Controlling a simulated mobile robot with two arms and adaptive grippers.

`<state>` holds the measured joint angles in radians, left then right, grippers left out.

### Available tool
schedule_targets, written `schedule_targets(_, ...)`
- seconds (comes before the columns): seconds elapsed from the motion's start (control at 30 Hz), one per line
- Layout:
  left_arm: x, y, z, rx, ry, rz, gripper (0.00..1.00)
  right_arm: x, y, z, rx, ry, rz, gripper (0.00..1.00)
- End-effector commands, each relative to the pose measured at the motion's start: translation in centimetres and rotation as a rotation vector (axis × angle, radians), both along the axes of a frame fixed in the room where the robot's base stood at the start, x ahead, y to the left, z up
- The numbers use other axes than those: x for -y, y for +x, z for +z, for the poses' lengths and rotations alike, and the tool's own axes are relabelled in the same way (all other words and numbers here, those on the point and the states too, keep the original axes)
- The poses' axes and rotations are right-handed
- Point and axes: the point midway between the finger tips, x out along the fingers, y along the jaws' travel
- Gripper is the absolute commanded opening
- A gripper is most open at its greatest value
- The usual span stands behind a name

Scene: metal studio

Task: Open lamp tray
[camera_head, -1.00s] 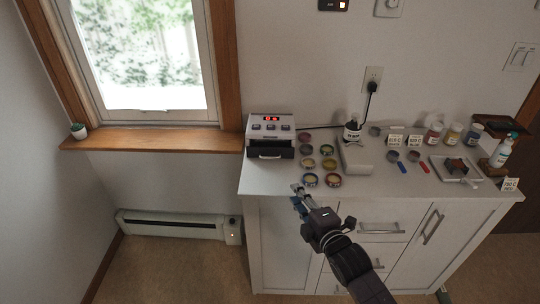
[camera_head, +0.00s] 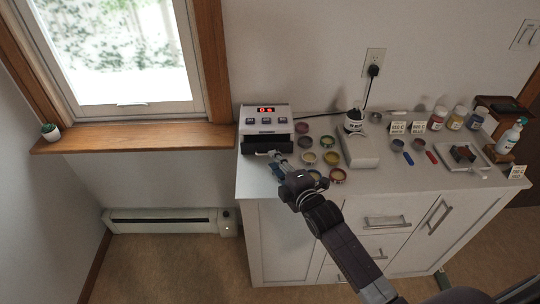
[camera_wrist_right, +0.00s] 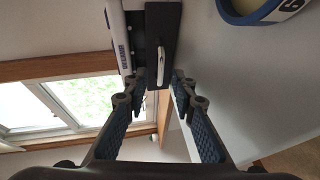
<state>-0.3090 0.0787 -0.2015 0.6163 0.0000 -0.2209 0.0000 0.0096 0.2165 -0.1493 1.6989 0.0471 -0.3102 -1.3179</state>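The lamp (camera_head: 266,121) is a white box with a red display and several buttons, at the left end of the white cabinet top. Its dark tray (camera_head: 254,146) with a light bar handle is at the front and looks shut. My right gripper (camera_head: 276,160) is just in front of the tray. In the right wrist view the gripper (camera_wrist_right: 158,88) is open, its blue-padded fingers on either side of the tray handle (camera_wrist_right: 160,64). The tray (camera_wrist_right: 162,30) lies beyond the fingertips; contact with the handle cannot be told. My left gripper is not in view.
Several small round tins (camera_head: 331,157) stand right of the lamp, close to my right gripper. A white block (camera_head: 360,151), jars (camera_head: 456,119) and a square tray (camera_head: 462,160) are farther right. A window sill (camera_head: 130,138) is at the left.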

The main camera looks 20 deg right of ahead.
Motion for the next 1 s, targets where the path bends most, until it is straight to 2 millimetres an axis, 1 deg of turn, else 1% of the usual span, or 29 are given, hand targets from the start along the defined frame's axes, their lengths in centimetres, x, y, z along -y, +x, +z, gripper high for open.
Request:
schedule_targets(0.03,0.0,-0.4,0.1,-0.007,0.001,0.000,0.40,-0.1,0.8,0.0,0.002,0.001,0.000,0.24)
schedule_targets(0.13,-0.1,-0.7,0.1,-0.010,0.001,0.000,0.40,-0.3,1.9,-0.3,0.001,0.001,0.000,0.24)
schedule_targets(0.3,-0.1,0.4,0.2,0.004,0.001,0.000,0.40,-0.4,3.1,-0.5,0.001,0.000,0.000,0.24)
schedule_targets(0.47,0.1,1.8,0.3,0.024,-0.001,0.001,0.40,-0.4,3.4,-0.7,0.001,0.000,0.001,0.24)
schedule_targets(0.67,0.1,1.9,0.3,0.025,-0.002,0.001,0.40,-0.4,3.4,-0.7,0.001,-0.001,0.001,0.24)
schedule_targets(0.87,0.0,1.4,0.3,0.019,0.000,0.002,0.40,-0.4,3.4,-0.7,0.001,-0.001,0.000,0.02)
schedule_targets(0.9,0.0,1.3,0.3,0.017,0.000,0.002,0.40,-0.4,3.4,-0.7,0.001,-0.001,0.001,0.00)
schedule_targets(1.0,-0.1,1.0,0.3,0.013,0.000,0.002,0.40,-0.4,3.4,-0.7,0.000,-0.001,0.000,0.00)
